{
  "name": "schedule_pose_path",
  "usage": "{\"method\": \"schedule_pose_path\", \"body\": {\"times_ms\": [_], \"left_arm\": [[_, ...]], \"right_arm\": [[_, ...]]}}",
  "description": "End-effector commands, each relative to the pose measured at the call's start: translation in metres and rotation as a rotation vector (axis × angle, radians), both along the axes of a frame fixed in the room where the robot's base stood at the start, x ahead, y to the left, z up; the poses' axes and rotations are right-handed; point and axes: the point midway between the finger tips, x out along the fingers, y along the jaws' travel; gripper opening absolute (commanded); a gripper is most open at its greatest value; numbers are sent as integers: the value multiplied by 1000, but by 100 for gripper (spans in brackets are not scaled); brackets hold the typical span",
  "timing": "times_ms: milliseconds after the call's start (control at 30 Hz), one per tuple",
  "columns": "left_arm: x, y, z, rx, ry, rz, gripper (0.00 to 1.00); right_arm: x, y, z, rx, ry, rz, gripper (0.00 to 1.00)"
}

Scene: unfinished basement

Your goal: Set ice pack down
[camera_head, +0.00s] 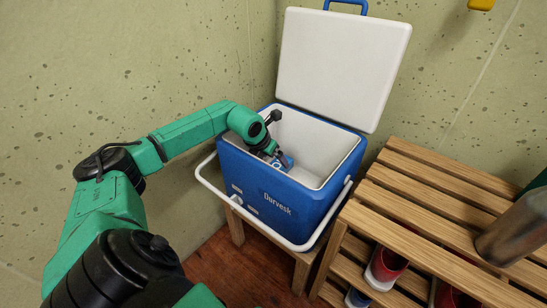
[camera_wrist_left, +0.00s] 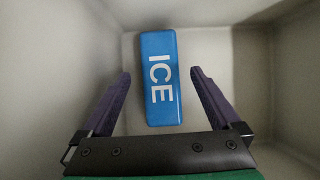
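The ice pack (camera_wrist_left: 161,78) is a flat blue block with white "ICE" lettering. In the left wrist view it lies on the cooler's pale inner floor. A blue bit of it (camera_head: 287,162) shows in the head view. The cooler (camera_head: 280,205) is blue with a white lining, and its lid (camera_head: 343,65) stands open. My left gripper (camera_head: 273,152) reaches down inside the cooler. In the left wrist view its two fingers (camera_wrist_left: 160,74) are spread, one on each side of the pack, with a gap on both sides. My right gripper is not in view.
The cooler stands on a low wooden stool (camera_head: 237,228), its white handle (camera_head: 215,192) swung down in front. Walls stand close behind.

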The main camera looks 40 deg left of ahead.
Motion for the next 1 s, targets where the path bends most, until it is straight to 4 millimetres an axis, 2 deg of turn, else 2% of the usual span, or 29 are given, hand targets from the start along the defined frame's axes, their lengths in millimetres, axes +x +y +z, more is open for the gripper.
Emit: {"method": "schedule_pose_path", "body": {"times_ms": [267, 367, 600, 800, 1000], "left_arm": [[0, 0, 5, 0, -1, 0, 100], [0, 0, 21, 2, -3, 0, 100], [-31, 1, 69, 10, 2, -1, 100], [-48, -1, 100, 8, 0, -1, 100], [-59, -3, 117, 2, -1, -1, 100]], "right_arm": [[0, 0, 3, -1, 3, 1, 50], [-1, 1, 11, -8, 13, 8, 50], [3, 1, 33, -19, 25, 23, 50], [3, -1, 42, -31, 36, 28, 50], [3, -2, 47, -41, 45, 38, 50]]}}
